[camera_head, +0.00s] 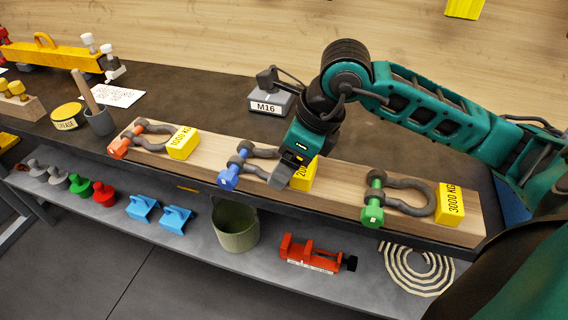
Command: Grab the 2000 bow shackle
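The blue-pinned bow shackle (236,168) lies on the wooden board (335,194), its grey bow pointing right. Beside its bow stands a yellow block (304,176), partly hidden by my gripper; only "20" of its label shows. My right gripper (281,177) reaches down from above at the bow end of this shackle, in front of the yellow block. Its fingertips overlap the bow in the picture; I cannot tell whether they touch or grip it. My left gripper is out of view.
On the same board, an orange-pinned shackle (122,144) lies left by a 1000 KG block (182,143), and a green-pinned shackle (374,204) right by a 3000 KG block (449,204). An M16 box (268,103) stands behind. A lower shelf holds a green bucket (236,228).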

